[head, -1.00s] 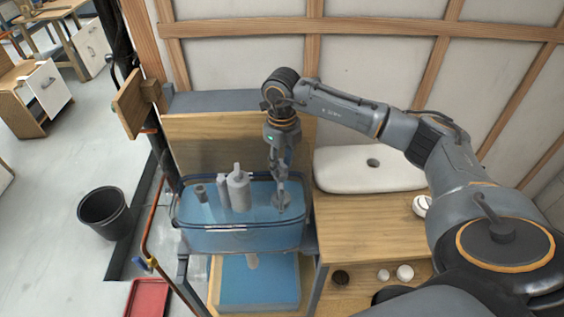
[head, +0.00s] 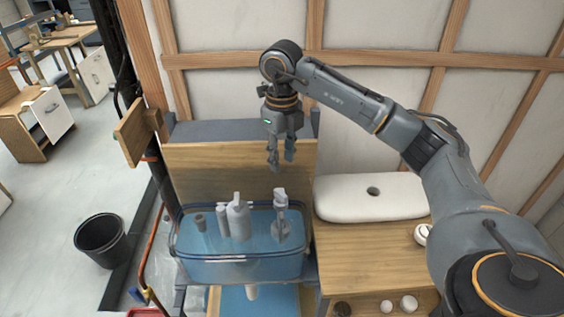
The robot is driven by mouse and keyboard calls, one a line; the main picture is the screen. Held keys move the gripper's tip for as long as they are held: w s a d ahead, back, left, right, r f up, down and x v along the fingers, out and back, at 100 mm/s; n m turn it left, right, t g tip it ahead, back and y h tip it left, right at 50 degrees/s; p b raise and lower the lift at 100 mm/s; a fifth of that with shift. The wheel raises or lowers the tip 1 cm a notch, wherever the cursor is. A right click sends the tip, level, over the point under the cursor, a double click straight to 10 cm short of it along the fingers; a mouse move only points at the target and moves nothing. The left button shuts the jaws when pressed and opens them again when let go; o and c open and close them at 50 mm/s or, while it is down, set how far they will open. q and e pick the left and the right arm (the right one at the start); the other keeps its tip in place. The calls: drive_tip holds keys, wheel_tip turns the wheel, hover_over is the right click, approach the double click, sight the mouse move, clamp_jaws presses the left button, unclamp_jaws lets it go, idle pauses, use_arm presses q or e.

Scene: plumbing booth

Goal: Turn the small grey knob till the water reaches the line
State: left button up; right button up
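The clear tank (head: 212,262) holds blue water and stands left of the wooden bench. A grey upright fitting (head: 281,226) stands in its right part, with a small grey piece, likely the knob (head: 280,194), on top. A taller grey valve body (head: 238,218) stands mid-tank. My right gripper (head: 280,162) points down above the right fitting, open and empty, with a gap between its fingertips and the fitting's top. The water reaches high up the tank; I cannot tell it apart from the line at this size. My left gripper is not in view.
A white tank lid (head: 372,197) with a hole lies on the bench (head: 370,256), right of the tank. A wooden board (head: 215,165) rises behind the tank. A black bucket (head: 101,241) stands on the floor at left. An orange pipe (head: 150,240) runs beside the tank.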

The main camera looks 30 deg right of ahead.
sight(281, 193)
drive_tip(key=shift+m, duration=0.4)
drive_tip(key=f+p, duration=0.2)
drive_tip(key=f, duration=0.3)
drive_tip(key=f+p, duration=0.2)
drive_tip(key=f, duration=0.4)
drive_tip(key=shift+w+f, duration=0.2)
drive_tip(key=shift+f, duration=0.1)
clamp_jaws()
